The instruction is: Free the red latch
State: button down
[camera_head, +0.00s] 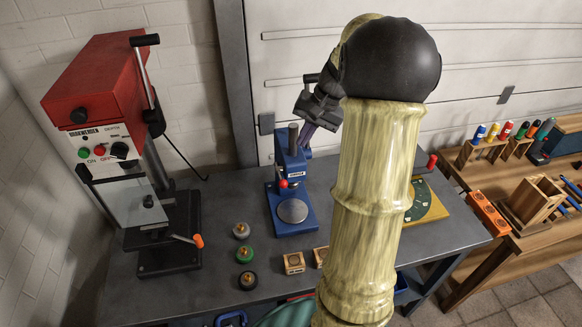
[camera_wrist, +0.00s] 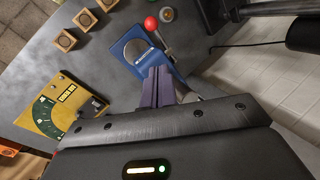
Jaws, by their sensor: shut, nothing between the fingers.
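A blue bench press (camera_head: 292,165) stands on the dark bench, with a round silver plate on its base. A small red knob (camera_head: 283,184) sits on its side. In the wrist view the blue press (camera_wrist: 135,48) lies just beyond my fingers, and the red knob (camera_wrist: 151,23) shows at the end of a short metal lever. No part is marked as the latch, so I cannot tell whether this knob belongs to it. My gripper (camera_wrist: 158,70) is shut and empty, above the press. In the head view my gripper (camera_head: 306,140) is by the top of the press, partly hidden by my arm.
A red drill press (camera_head: 98,90) stands at the left. Several round knobbed pieces (camera_head: 245,254) and small wooden blocks (camera_head: 294,262) lie on the bench (camera_head: 205,290). A yellow dial device (camera_wrist: 62,105) is beside the press. A wooden bench with tools (camera_head: 480,178) is at the right.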

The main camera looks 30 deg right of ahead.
jog(key=p, duration=0.2)
send_near(280, 176)
notch_tip(280, 176, down, 3)
jog(key=shift+s+a+f+p, duration=0.3)
jog(key=shift+a+f+p, duration=0.1)
jog(key=shift+f, duration=0.15)
jog(key=shift+s+a+f+p, duration=0.25)
jog(key=shift+a+f+p, duration=0.15)
jog(key=shift+f, duration=0.15)
jog(key=shift+a, duration=0.2)
jog(key=shift+f, duration=0.1)
jog(key=s+f+b, duration=0.1)
jog(key=b, duration=0.2)
jog(key=shift+f, duration=0.2)
jog(key=shift+r, duration=0.1)
jog(key=shift+r+p, duration=0.75)
jog(key=shift+r, duration=0.05)
